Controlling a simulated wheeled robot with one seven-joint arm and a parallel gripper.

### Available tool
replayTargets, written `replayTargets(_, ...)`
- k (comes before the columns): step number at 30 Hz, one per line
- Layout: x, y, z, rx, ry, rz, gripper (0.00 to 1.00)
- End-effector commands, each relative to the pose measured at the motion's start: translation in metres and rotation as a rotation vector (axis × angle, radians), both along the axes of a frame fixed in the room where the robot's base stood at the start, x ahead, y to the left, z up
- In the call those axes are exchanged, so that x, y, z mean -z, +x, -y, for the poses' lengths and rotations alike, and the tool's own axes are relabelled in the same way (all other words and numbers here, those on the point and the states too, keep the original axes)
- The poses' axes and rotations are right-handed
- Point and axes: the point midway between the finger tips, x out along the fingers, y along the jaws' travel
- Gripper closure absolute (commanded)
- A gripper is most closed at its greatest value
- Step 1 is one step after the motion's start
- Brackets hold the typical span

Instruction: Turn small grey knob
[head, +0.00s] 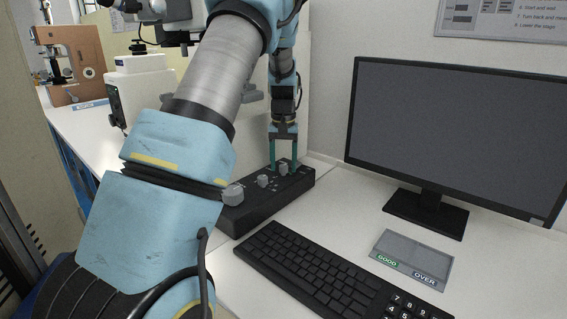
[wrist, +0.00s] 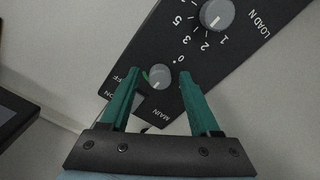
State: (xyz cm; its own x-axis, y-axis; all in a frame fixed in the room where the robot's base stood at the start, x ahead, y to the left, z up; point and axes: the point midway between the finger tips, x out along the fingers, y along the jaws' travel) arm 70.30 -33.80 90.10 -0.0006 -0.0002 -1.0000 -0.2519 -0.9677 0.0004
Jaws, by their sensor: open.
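The small grey knob (wrist: 160,77) sits on the black control box near its end, beside the printed words MAIN, ON and OFF. In the wrist view it lies between the two green fingers of my gripper (wrist: 160,79). The fingers are open, one on each side, with gaps showing between them and the knob. In the head view my gripper (head: 283,171) points down at the far end of the control box (head: 262,203), with a grey knob (head: 284,168) showing between its fingers. I cannot tell how deep the fingertips reach around the knob.
A larger grey knob (wrist: 217,14) with numerals and LOAD N is nearby on the panel. A big grey knob (head: 232,194) stands at the box's near end, with another knob (head: 263,180) between. A keyboard (head: 320,272) and monitor (head: 450,140) stand to the right.

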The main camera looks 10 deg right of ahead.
Motion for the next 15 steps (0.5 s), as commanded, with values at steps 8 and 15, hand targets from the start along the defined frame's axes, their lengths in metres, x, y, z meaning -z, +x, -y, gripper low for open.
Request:
replayTargets(8, -0.0005, 0.0002, 0.0001, 0.0, 0.0, 0.001, 0.62)
replayTargets(15, -0.0006, 0.0002, 0.0001, 0.0, 0.0, 0.001, 0.89)
